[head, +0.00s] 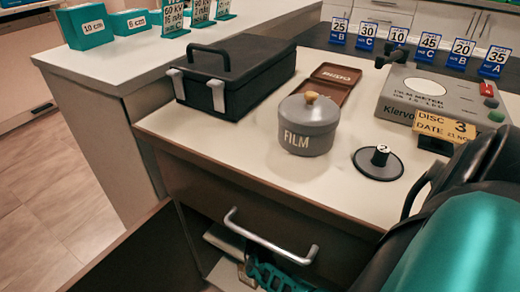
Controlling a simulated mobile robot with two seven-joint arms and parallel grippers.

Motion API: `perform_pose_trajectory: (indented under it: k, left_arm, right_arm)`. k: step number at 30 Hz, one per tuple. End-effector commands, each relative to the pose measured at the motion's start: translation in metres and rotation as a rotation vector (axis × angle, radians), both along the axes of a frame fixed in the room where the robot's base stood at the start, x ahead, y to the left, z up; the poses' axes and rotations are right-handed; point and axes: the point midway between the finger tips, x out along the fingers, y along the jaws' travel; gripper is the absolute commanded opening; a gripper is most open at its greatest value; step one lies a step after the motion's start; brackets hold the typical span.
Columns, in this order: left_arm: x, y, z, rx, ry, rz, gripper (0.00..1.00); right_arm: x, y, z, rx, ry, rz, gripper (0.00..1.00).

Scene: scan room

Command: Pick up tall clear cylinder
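I see no tall clear cylinder in the head view. A large teal and black shape fills the lower right and looks like part of my own arm. It hides the right end of the counter. No gripper fingers can be made out.
The white counter (330,200) holds a black case (240,80), a grey FILM pot (307,128), a brown tray (335,82), a black disc (379,165) and a grey meter (430,95). Below are a drawer handle (270,238) and an open space with unclear items. Number cards (430,45) stand behind.

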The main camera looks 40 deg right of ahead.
Motion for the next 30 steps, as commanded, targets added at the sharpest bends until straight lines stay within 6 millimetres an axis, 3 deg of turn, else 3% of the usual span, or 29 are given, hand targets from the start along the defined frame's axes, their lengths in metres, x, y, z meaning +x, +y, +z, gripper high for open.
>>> perform_pose_trajectory:
  k: [12, 30]
  left_arm:
    - [-0.0001, -0.0002, 0.0000, 0.000, 0.000, 0.000, 0.43]
    - [0.0000, -0.0001, 0.0000, 0.000, 0.000, 0.000, 0.43]
  right_arm:
    - [0.0005, 0.0022, 0.0000, 0.000, 0.000, 0.000, 0.91]
    - [0.0005, 0.0020, 0.0001, 0.000, 0.000, 0.000, 0.34]
